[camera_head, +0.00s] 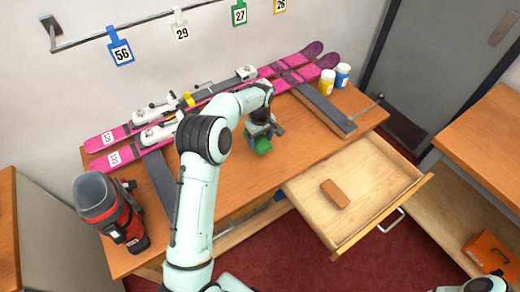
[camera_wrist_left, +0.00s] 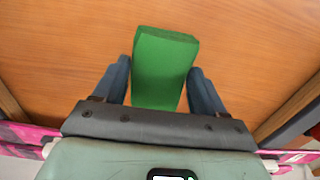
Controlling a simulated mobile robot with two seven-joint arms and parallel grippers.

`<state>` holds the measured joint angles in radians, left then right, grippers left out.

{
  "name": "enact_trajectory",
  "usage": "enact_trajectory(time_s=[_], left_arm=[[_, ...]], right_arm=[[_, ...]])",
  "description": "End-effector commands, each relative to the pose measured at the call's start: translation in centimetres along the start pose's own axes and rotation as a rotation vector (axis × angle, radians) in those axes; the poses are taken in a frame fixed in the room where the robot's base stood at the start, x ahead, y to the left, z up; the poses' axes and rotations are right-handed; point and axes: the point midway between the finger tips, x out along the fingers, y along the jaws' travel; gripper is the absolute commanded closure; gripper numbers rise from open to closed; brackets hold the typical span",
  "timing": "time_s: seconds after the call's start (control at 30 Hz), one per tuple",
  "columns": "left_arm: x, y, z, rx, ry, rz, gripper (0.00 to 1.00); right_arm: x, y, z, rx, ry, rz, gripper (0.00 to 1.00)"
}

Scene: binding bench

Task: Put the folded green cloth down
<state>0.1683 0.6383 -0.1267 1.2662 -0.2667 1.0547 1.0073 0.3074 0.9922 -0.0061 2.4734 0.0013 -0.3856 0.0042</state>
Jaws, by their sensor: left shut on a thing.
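The folded green cloth (camera_head: 263,147) is a small green block at my left gripper (camera_head: 262,136), over the middle of the wooden bench top (camera_head: 232,160). In the left wrist view, the green cloth (camera_wrist_left: 165,68) sits between the two dark fingers of my left gripper (camera_wrist_left: 162,80), which is shut on it. Plain wood shows beyond the cloth. I cannot tell whether the cloth touches the bench.
Pink skis (camera_head: 310,57) lie along the back on dark supports (camera_head: 325,110). An open drawer (camera_head: 375,205) holds a brown block (camera_head: 334,194). Yellow (camera_head: 327,83) and blue-white (camera_head: 342,75) jars stand back right. Bench around the cloth is clear.

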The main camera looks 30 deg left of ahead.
Motion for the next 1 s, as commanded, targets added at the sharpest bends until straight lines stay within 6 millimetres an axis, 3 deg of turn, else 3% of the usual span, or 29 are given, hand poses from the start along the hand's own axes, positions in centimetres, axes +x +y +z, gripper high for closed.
enact_trajectory(time_s=[0.27,0.5,0.9,0.93,1.0], left_arm=[[2.4,0.0,0.0,0.000,0.001,-0.001,0.55],[5.7,0.0,0.0,0.000,-0.001,-0.001,0.55],[6.3,0.0,0.0,0.000,0.001,0.000,0.55],[6.4,0.0,0.0,0.000,0.001,0.001,0.26],[6.3,0.0,0.0,0.000,0.001,0.001,0.03]], right_arm=[[0.1,0.0,0.0,0.000,0.000,0.000,0.71],[0.1,0.1,0.1,0.000,0.000,0.000,0.71],[0.2,0.1,0.1,0.000,-0.002,0.001,0.71],[0.2,0.1,0.1,0.000,-0.002,0.001,0.71],[0.2,0.1,0.1,0.000,-0.001,0.001,0.71]])
